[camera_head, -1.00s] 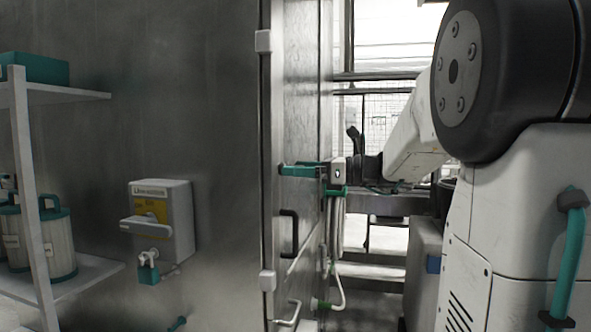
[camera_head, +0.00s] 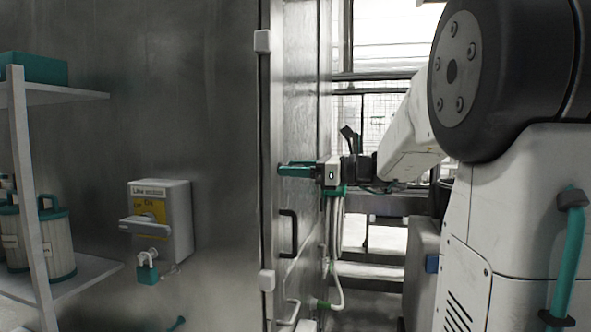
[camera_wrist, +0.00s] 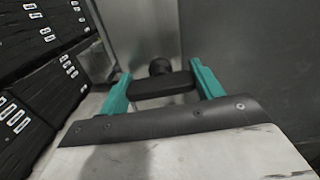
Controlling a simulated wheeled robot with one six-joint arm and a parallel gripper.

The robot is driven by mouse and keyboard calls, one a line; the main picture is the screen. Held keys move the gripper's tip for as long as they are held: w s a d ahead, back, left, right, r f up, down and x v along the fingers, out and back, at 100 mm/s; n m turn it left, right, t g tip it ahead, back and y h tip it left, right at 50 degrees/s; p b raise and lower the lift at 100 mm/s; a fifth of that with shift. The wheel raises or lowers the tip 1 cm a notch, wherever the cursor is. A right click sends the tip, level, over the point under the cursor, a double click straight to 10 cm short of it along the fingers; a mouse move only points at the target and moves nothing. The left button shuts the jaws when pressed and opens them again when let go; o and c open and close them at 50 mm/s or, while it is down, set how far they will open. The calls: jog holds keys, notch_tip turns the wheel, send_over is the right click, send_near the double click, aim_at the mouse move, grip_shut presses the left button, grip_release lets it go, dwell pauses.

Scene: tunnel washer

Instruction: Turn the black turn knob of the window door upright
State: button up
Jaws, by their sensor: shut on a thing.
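The black turn knob (camera_wrist: 165,86) shows in the wrist view as a dark bar lying crosswise between the two teal fingers, with a round black piece behind it. My gripper (camera_wrist: 160,76) is shut on this knob, one finger at each end of the bar. In the head view my gripper (camera_head: 283,168) reaches left to the narrow metal face, its teal fingers at the surface. The knob is hidden there by the fingers. I cannot make out a window in the metal face (camera_head: 303,110).
A black pull handle (camera_head: 289,233) sits below my gripper on the metal face. A grey lock box (camera_head: 176,215) with a teal padlock (camera_head: 147,274) is on the wall to the left. A shelf (camera_head: 70,285) with a canister stands far left. Pale hoses (camera_head: 338,285) hang below my gripper.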

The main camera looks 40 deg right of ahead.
jog(key=n, duration=0.3)
jog(key=shift+n, duration=0.4)
jog(key=n, duration=0.4)
jog(key=shift+s+a+f+n, duration=0.1)
jog(key=shift+n, duration=0.2)
jog(key=n, duration=0.4)
jog(key=shift+n, duration=0.3)
jog(key=shift+f+n, duration=0.1)
jog(key=shift+n, duration=2)
jog(key=o, duration=1)
jog(key=shift+a, duration=0.1)
jog(key=shift+s, duration=0.1)
